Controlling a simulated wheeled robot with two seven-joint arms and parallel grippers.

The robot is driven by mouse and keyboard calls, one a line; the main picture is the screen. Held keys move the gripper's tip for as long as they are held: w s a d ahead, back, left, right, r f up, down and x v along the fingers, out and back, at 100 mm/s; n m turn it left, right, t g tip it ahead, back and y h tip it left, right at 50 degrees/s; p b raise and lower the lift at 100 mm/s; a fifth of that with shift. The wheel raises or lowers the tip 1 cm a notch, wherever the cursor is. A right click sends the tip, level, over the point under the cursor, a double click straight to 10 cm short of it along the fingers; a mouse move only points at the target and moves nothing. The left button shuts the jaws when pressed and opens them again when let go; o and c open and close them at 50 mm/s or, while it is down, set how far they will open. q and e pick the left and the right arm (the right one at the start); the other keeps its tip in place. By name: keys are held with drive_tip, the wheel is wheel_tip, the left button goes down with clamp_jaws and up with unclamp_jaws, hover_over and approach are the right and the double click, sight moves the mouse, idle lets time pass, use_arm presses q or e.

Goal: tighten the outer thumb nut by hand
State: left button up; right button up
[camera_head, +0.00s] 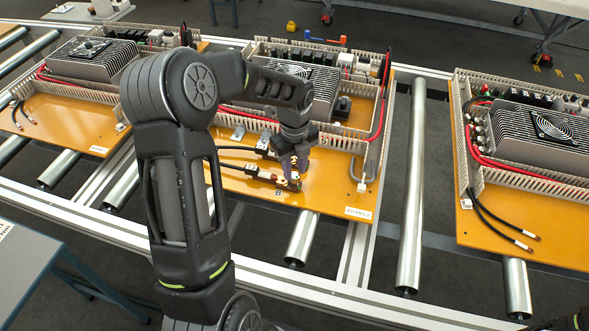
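My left gripper (293,165) points down over the front part of the middle orange panel (240,185). The outer thumb nut is too small to make out, and the fingers partly cover that spot. I cannot tell whether the fingers are open, shut or touching a nut. My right gripper is not in view.
A finned heatsink unit with a fan (318,84) and slotted wiring duct (341,137) stand behind the gripper. A metal handle (360,178) rises to its right. Similar panels stand left and right (500,225) on the roller conveyor (411,200).

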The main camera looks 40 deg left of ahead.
sight(294, 175)
use_arm(q)
drive_tip(key=o, duration=0.4)
drive_tip(key=shift+s+d+f, duration=0.1)
drive_tip(key=shift+c, duration=0.2)
wheel_tip(294, 175, up, 8)
drive_tip(key=shift+f+b, duration=0.1)
drive_tip(key=shift+b, duration=0.2)
idle(0.4)
